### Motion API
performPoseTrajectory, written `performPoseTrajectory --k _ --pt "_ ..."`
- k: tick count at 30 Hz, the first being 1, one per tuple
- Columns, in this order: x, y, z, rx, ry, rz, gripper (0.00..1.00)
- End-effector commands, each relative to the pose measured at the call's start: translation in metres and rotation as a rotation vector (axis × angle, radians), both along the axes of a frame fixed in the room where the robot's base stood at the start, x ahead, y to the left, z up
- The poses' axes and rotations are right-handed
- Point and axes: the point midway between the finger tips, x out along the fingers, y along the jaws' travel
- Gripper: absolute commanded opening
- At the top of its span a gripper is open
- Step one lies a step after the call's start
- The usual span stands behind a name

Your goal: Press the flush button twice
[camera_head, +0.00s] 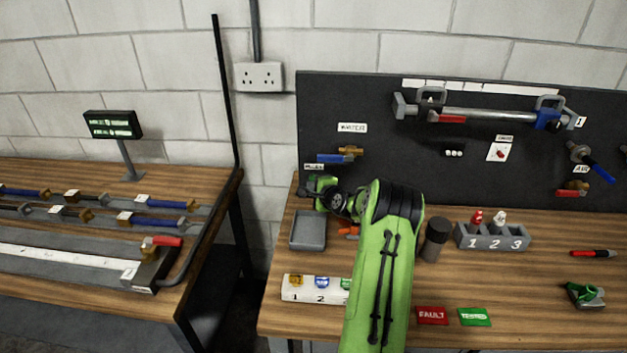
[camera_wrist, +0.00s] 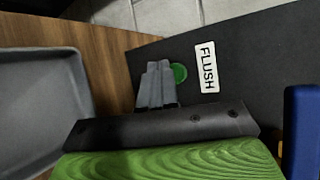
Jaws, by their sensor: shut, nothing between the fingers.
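The green round flush button (camera_wrist: 179,73) is on the black panel, beside a white label (camera_wrist: 207,66) reading FLUSH. My gripper (camera_wrist: 157,72) is shut and empty, its grey fingertips pointing at the panel just left of the button in the wrist view and covering part of it. I cannot tell whether the fingertips touch the button. In the head view my green arm (camera_head: 385,260) reaches over the bench to the panel's lower left, where my gripper (camera_head: 311,183) is small and partly hidden. The button cannot be made out there.
A grey tray (camera_head: 308,230) sits on the bench below my gripper. A blue-handled valve (camera_head: 335,158) is on the panel close by. A dark cylinder (camera_head: 435,240) and a numbered grey holder (camera_head: 493,237) stand right of my arm. A numbered white block (camera_head: 300,289) lies left of it.

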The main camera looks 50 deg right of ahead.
Motion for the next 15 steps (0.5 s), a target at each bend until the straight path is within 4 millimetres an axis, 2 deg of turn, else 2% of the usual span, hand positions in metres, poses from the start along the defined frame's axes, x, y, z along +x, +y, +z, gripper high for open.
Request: performPoseTrajectory --k 15 --pt "0.005 -0.0057 0.0 0.0 0.0 0.001 0.0"
